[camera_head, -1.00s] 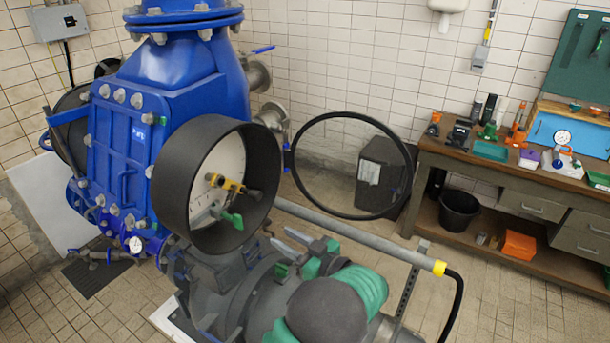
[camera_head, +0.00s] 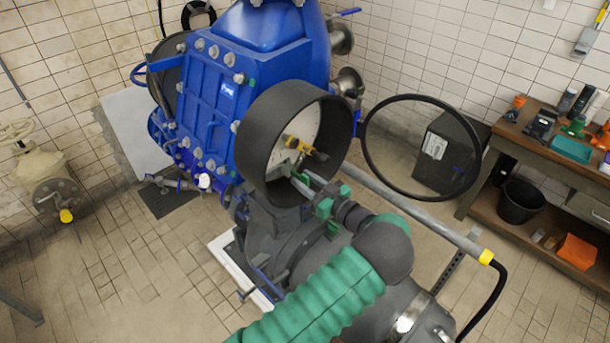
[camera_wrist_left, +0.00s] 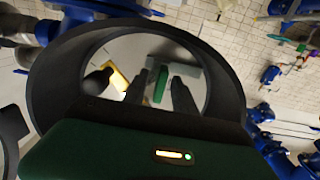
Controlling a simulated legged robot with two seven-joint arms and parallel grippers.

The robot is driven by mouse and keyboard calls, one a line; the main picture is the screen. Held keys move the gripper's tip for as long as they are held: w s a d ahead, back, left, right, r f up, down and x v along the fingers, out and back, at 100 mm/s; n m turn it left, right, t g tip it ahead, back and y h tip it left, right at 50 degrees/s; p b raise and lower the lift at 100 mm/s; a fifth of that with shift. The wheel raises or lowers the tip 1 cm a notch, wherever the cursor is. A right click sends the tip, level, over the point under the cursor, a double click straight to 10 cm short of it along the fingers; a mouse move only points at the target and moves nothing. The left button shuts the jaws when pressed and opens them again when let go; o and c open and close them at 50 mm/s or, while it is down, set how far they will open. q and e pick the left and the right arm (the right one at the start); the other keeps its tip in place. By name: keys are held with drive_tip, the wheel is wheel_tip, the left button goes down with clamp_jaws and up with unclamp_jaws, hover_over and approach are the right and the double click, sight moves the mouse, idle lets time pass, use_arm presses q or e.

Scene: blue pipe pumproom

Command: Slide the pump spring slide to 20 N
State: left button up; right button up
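The pump's round gauge (camera_head: 320,133) is an open dark drum with a pale dial inside. A yellow lever (camera_head: 299,146) with a dark knob crosses the dial; it also shows in the wrist view (camera_wrist_left: 118,78). Below it is a small green handle, seen in the wrist view (camera_wrist_left: 160,86), which I take to be the slide. My left gripper (camera_head: 300,183) reaches into the drum's lower part. In the wrist view its two dark fingers (camera_wrist_left: 161,93) stand apart, one on each side of the green handle, with no clear contact. The scale markings are unreadable. My right gripper is not in view.
The drum's rim (camera_head: 349,128) surrounds the dial closely. Its round cover ring (camera_head: 422,97) stands swung open to the right. A workbench (camera_head: 540,150) stands at the right.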

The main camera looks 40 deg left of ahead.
use_arm(q)
drive_tip(key=shift+d, duration=0.15)
drive_tip(key=shift+w+d, duration=0.1)
drive_tip(key=c, duration=0.4)
drive_tip(key=shift+c, duration=1.3)
drive_tip(key=shift+r, duration=0.1)
clamp_jaws()
drive_tip(key=shift+r, duration=0.15)
